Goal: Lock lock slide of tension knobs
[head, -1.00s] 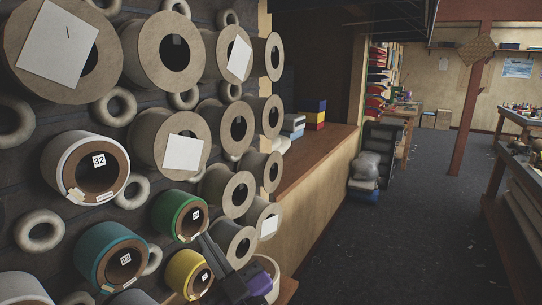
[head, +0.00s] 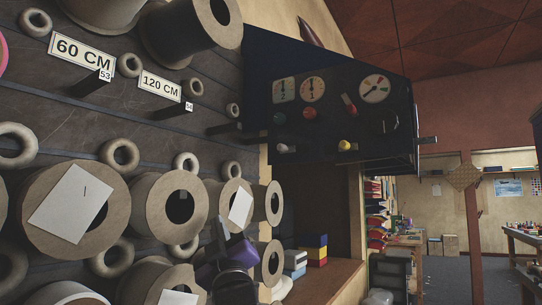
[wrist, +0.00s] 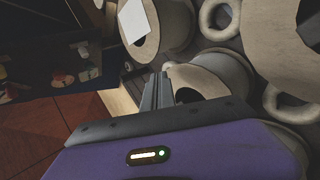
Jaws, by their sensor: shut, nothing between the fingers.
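A dark control panel (head: 318,170) hangs on the wall in the head view. It carries round dials and small coloured knobs, including a red knob (head: 309,113) and a yellow knob (head: 345,146). A red-and-white lever (head: 349,105) sits between the dials. I cannot tell which part is the lock slide. The panel also shows dark and partly cut off at the upper left of the wrist view (wrist: 45,40). My gripper (head: 222,232), with a purple body, is below and left of the panel, in front of the canvas rolls. Its fingers (wrist: 158,88) are shut and empty, apart from the panel.
Canvas rolls (head: 178,207) and rings (head: 120,155) cover the dark wall at left, close to my gripper. Dark pegs (head: 171,112) stick out under the centimetre labels. A wooden ledge (head: 335,278) holds stacked boxes (head: 312,249). Open floor lies at the right.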

